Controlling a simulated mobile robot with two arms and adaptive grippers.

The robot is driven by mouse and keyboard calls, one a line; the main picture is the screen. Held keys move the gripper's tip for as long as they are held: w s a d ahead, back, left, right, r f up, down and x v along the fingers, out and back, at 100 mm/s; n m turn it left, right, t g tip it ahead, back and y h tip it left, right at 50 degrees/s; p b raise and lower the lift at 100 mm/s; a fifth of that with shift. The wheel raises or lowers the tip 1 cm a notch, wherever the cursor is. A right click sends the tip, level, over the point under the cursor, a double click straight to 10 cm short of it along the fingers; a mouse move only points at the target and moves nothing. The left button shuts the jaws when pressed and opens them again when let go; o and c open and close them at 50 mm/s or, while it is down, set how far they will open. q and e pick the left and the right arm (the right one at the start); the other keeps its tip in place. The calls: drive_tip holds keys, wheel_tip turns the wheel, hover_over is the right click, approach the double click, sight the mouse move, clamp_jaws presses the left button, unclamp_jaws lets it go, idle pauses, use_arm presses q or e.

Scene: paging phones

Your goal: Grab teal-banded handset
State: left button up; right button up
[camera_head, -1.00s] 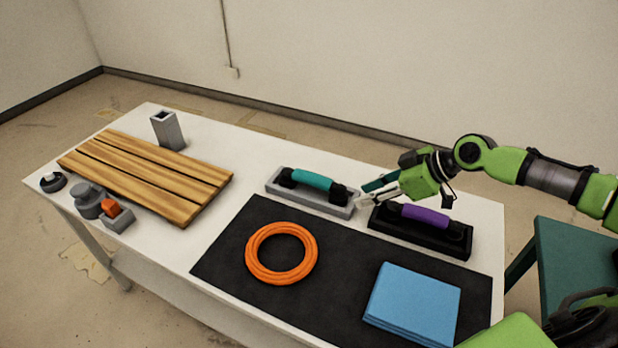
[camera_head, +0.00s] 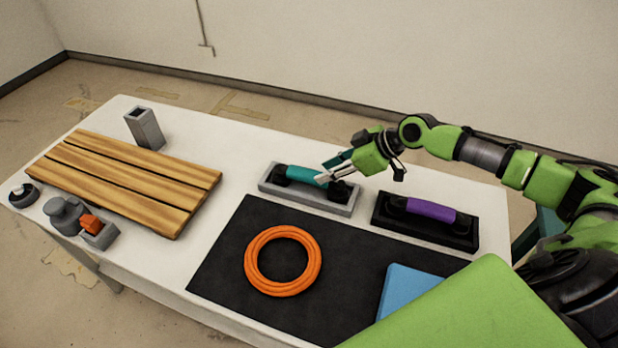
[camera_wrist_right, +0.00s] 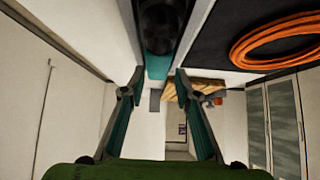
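The teal-banded handset (camera_head: 303,175) lies in a grey cradle (camera_head: 318,203) near the back of the white table, its black ends resting in the cradle. In the right wrist view its teal band (camera_wrist_right: 158,66) shows at the top, between the finger lines. My right gripper (camera_head: 328,175) is at the right part of the handset in the head view. In the wrist view the right gripper (camera_wrist_right: 153,82) has its fingers apart, with nothing held. I cannot tell whether a finger touches the handset. My left gripper is not in view.
A purple-banded handset (camera_head: 430,211) in a black cradle stands close to the right. An orange ring (camera_head: 252,262) and a blue folded item (camera_head: 398,288) lie on a black mat (camera_head: 222,262). Wooden slats (camera_head: 120,182) and a grey square tube (camera_head: 146,130) are at left.

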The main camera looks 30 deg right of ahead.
sight(315, 174)
drive_tip(key=shift+w+a+f, duration=0.3)
drive_tip(key=shift+w+f, duration=0.15)
drive_tip(key=shift+w, duration=0.1)
drive_tip(key=shift+w+a+f, duration=0.2)
drive_tip(key=shift+f, duration=0.1)
drive_tip(key=shift+w+a+f+p, duration=0.4)
drive_tip(key=shift+w+a+p, duration=0.1)
drive_tip(key=shift+p, duration=0.15)
drive_tip(key=x, duration=0.2)
drive_tip(key=shift+w+f+p, duration=0.2)
drive_tip(key=shift+f+p, duration=0.1)
drive_tip(key=shift+p, duration=0.05)
drive_tip(key=shift+w+a+f, duration=0.3)
drive_tip(key=shift+f, duration=0.15)
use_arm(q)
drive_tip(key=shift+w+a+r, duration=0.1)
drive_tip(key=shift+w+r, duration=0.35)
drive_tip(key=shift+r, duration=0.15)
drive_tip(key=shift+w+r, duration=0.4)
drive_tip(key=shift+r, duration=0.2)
use_arm(e)
drive_tip(key=shift+r, duration=0.1)
clamp_jaws()
